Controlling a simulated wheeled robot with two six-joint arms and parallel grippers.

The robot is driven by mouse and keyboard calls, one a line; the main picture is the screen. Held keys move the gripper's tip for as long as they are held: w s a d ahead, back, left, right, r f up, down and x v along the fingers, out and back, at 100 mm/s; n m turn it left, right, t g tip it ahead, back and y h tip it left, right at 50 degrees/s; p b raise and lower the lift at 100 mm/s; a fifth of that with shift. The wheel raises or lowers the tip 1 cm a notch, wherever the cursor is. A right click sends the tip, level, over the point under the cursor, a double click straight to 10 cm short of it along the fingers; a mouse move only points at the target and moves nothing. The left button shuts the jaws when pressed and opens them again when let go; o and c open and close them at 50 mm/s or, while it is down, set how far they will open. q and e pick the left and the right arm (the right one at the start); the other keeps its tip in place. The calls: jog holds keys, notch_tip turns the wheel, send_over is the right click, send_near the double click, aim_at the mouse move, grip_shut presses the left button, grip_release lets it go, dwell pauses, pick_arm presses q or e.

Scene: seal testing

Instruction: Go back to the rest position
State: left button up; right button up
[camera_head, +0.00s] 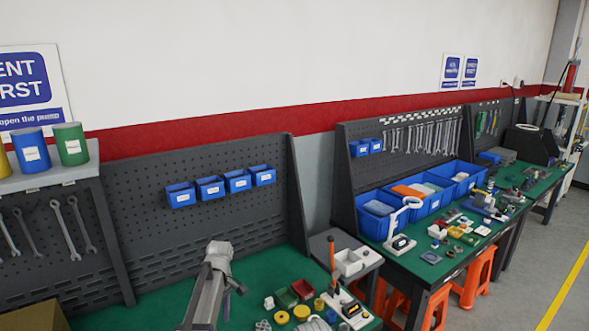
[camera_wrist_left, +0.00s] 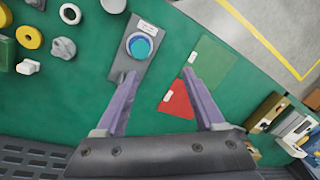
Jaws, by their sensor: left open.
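In the left wrist view, my left gripper (camera_wrist_left: 158,75) is open, with its two fingers apart and nothing between them. It is above a green bench top. A grey plate with a round blue knob (camera_wrist_left: 140,46) lies by the left finger. A red tray (camera_wrist_left: 178,101) and a green tray (camera_wrist_left: 213,62) lie by the right finger. In the head view, a grey arm of mine rises at the lower middle in front of the green bench (camera_head: 150,300); its gripper cannot be made out clearly. My right gripper is not seen.
In the head view, small parts such as a yellow ring (camera_head: 301,311) and a red tray (camera_head: 302,288) lie right of the arm. A pegboard with small blue bins (camera_head: 238,181) stands behind. A second bench with large blue bins (camera_head: 378,225) and orange stools (camera_head: 478,277) stands right.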

pick_arm(q)
jog(key=s+d+f+b, duration=0.3)
jog(key=s+f+b, duration=0.1)
jog(key=f+b, duration=0.2)
jog(key=s+d+f+b, duration=0.2)
jog(key=s+f+b, duration=0.2)
jog(key=f+b, duration=0.2)
jog(key=shift+s+d+f+b, duration=0.25)
jog(key=shift+d+f+b, duration=0.15)
jog(key=shift+f, duration=0.35)
